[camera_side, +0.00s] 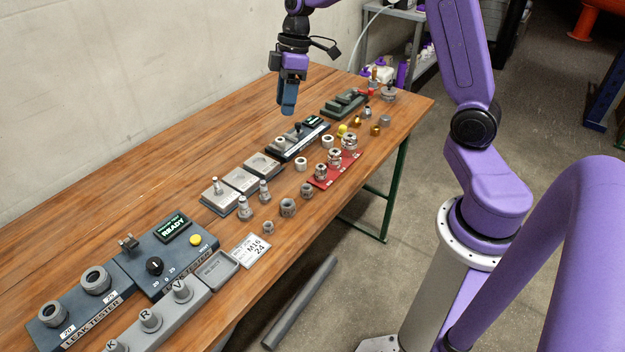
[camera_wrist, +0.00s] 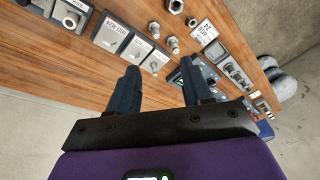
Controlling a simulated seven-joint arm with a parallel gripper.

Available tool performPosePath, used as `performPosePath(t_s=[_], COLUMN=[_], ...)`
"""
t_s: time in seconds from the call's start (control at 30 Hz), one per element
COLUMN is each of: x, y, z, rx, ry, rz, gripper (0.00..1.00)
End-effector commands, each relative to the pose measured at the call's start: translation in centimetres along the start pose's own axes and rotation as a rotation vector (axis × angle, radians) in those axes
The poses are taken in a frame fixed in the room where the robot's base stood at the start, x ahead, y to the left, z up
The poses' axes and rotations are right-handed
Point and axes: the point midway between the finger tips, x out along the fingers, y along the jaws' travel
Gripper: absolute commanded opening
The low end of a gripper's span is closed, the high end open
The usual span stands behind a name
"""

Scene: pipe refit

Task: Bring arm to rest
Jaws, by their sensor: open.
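My gripper (camera_side: 288,103) hangs above the far half of the wooden table (camera_side: 180,135), fingers pointing down. In the wrist view its two dark blue fingers (camera_wrist: 160,95) stand apart with nothing between them. It touches nothing on the table. My purple arm rises at the right of the side view and reaches over the table, partly out of the frame.
The leak tester (camera_side: 165,258) with a lit READY display stands on the near half. Fittings, grey plates (camera_side: 240,180) and a red mat (camera_side: 338,170) with couplings lie along the table. A grey pipe (camera_side: 300,302) is below the front edge. The table's back strip is clear.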

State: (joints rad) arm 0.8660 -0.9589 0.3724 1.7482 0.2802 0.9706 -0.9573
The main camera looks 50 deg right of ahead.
Motion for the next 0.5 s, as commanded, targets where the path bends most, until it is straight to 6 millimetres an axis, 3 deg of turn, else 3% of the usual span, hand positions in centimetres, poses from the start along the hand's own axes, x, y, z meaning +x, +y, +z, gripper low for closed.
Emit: performPosePath(t_s=[0.03, 0.23, 0.37, 0.5], x=[-0.1, -0.1, -0.1, -0.1], y=[-2.9, -12.8, -18.3, -23.1], z=[-0.5, 0.2, 2.2, 5.5], rx=[-0.022, -0.066, -0.099, -0.137], ry=[-0.018, -0.092, -0.132, -0.163], rz=[-0.005, -0.006, 0.007, 0.029], gripper=[0.49, 0.49, 0.49, 0.49])
